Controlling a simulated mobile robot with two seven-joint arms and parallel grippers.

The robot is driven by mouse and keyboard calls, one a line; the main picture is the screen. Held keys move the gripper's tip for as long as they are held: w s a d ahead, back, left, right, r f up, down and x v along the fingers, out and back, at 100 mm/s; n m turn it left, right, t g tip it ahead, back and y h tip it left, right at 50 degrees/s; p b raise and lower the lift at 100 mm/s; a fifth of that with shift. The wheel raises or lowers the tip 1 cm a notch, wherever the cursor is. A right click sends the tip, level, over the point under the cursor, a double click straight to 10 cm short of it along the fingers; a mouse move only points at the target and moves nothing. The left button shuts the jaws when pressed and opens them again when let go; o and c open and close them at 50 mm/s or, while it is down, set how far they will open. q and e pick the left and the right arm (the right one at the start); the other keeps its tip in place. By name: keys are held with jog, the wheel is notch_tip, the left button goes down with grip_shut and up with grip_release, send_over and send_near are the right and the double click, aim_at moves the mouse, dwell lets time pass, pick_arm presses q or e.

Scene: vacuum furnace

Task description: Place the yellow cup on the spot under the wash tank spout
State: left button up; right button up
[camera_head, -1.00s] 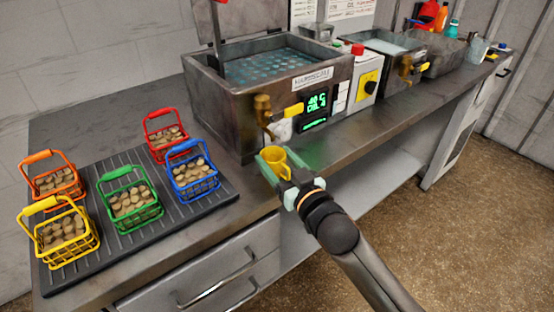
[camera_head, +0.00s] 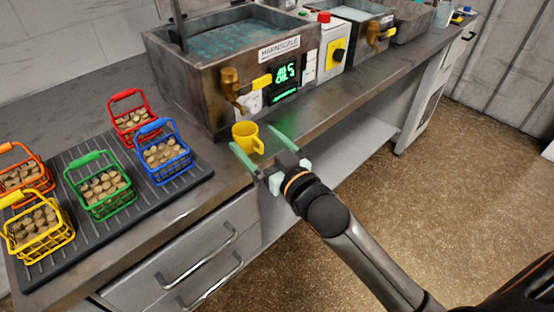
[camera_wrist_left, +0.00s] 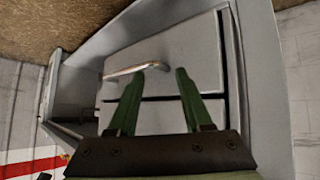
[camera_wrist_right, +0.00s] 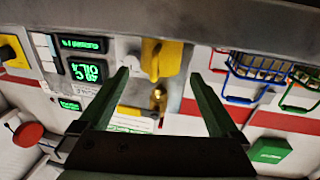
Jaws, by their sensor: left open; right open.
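The yellow cup (camera_head: 246,139) stands upright on the steel counter, close to its front edge, in front of and below the brass spout (camera_head: 231,88) of the near tank (camera_head: 175,68). My right gripper (camera_head: 251,136) is open, with one finger on each side of the cup and its palm back from it; contact cannot be told. In the right wrist view the cup (camera_wrist_right: 168,59) shows ahead between the open fingers, with the spout (camera_wrist_right: 158,98) close by. My left gripper (camera_wrist_left: 167,68) is open and empty, facing drawers; it is not seen in the head view.
A dark ribbed mat (camera_head: 150,200) on the left holds several coloured baskets of round pieces; the blue basket (camera_head: 163,160) is nearest the cup. A control box with a yellow switch (camera_head: 337,53) and a second tank (camera_head: 350,14) stand farther right. Counter right of the cup is clear.

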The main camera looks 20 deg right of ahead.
jog(key=s+d, duration=0.2)
jog(key=s, duration=0.6)
jog(key=s+a+f+g, duration=0.1)
jog(key=s+f+g, duration=0.2)
jog(key=f, duration=0.6)
jog(key=s+a+f+g, duration=0.2)
jog(key=s+f, duration=0.3)
jog(key=f, duration=0.5)
jog(key=s+a+f+g, duration=0.2)
jog(key=s+f+g, duration=0.1)
jog(key=f, duration=0.7)
jog(key=shift+s+n+g, duration=0.3)
jog(key=shift+s, duration=0.35)
jog(key=shift+r, duration=0.1)
